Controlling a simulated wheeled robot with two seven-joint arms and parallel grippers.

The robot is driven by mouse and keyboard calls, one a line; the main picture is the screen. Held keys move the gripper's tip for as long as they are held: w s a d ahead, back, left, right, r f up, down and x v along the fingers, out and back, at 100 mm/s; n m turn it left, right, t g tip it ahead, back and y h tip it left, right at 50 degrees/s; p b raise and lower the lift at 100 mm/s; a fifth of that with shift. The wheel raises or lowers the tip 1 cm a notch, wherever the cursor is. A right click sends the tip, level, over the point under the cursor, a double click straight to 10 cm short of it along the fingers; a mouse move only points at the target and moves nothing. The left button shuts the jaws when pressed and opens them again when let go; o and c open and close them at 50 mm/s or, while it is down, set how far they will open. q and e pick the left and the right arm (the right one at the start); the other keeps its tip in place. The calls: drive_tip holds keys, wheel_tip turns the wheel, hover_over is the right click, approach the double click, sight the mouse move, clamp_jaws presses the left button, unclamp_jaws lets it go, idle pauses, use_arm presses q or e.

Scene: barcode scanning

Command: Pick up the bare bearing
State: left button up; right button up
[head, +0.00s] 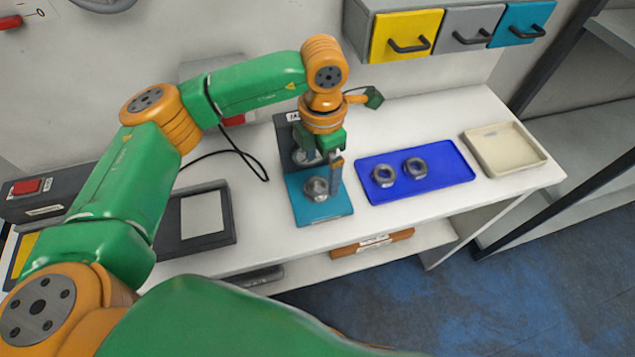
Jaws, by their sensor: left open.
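Two grey ring-shaped bearings lie side by side in a blue tray: one bearing (383,176) on the left, another bearing (415,168) on the right. A third grey bearing (316,190) sits on the teal plate (325,209) of a small dark stand. My left gripper (324,174) points down over that plate, open, with a finger just above and beside the third bearing. The gripper partly hides the stand, and I cannot tell whether it touches the bearing. Which bearing is bare is too small to tell. My right gripper is not in view.
The blue tray (447,179) lies right of the stand. A cream tray (533,158), seemingly empty, is at the table's right end. A dark device with a grey panel (202,213) is at left. A black cable (243,155) runs behind. Drawers (405,36) hang above.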

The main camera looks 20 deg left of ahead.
sight(318, 186)
use_arm(q)
drive_tip(key=f+p, duration=0.2)
drive_tip(key=shift+s+a+f, duration=0.2)
drive_tip(key=shift+a+f, duration=0.1)
drive_tip(key=shift+a, duration=0.1)
drive_tip(key=shift+w+f, duration=0.1)
drive_tip(key=shift+f, duration=1.3)
drive_tip(key=shift+w, duration=0.1)
clamp_jaws()
